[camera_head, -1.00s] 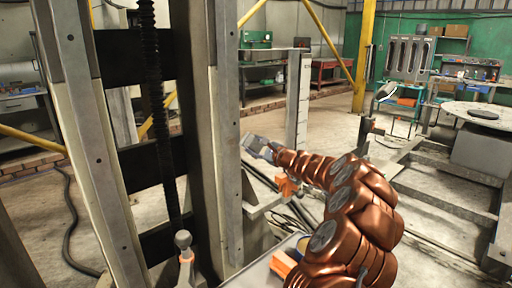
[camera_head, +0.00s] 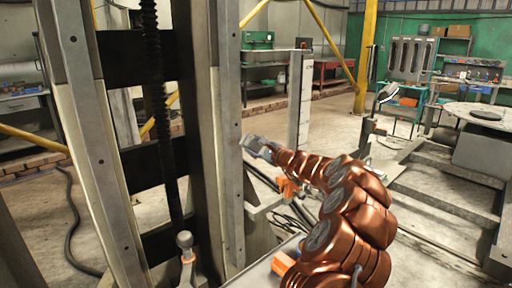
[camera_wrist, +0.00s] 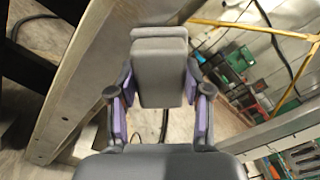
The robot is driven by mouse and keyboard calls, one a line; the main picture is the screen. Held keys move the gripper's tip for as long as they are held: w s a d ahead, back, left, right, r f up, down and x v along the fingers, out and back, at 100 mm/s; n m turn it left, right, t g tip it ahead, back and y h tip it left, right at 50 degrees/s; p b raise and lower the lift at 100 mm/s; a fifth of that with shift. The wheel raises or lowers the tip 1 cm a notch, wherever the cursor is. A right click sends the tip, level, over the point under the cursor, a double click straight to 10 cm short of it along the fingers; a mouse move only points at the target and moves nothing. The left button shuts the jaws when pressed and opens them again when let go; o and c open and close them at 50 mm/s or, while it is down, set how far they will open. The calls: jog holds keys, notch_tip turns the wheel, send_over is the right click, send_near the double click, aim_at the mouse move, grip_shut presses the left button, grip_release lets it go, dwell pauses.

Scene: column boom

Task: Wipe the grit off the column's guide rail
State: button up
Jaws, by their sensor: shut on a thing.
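The column's guide rail (camera_head: 231,140) is an upright grey metal strip with bolt holes, right of the dark screw in the head view. In the wrist view a pale metal rail (camera_wrist: 78,85) slants along the left. My gripper (camera_head: 262,148) is beside the rail's right side. In the wrist view my gripper (camera_wrist: 160,100) has its purple-padded fingers shut on a grey block (camera_wrist: 162,72). The block is close to the rail; I cannot tell if it touches. No grit can be made out on the rail at this size.
A second upright (camera_head: 88,140) stands left, with a dark threaded screw (camera_head: 160,110) between. Frame beams (camera_head: 440,195) and a round plate (camera_head: 484,115) lie right. A dark cable (camera_head: 72,220) lies on the floor.

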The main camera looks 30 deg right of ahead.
aim_at(254, 137)
jog(key=shift+w, duration=0.3)
jog(key=shift+r, duration=0.1)
jog(key=shift+s+r+p, duration=0.1)
jog(key=shift+r+p, duration=1.35)
jog(key=shift+r, duration=0.5)
jog(key=shift+a+f+b, duration=0.1)
jog(key=shift+a+b, duration=1.05)
jog(key=shift+a, duration=0.2)
jog(key=shift+s+f+b, duration=0.1)
jog(key=shift+f+b, duration=1.35)
jog(key=shift+f, duration=0.55)
jog(key=shift+s+a+b, duration=0.1)
jog(key=shift+a+b, duration=0.9)
jog(key=shift+a, duration=0.3)
jog(key=shift+r, duration=0.3)
jog(key=shift+c, duration=0.4)
jog(key=shift+r+p, duration=1.65)
jog(key=shift+r, duration=0.2)
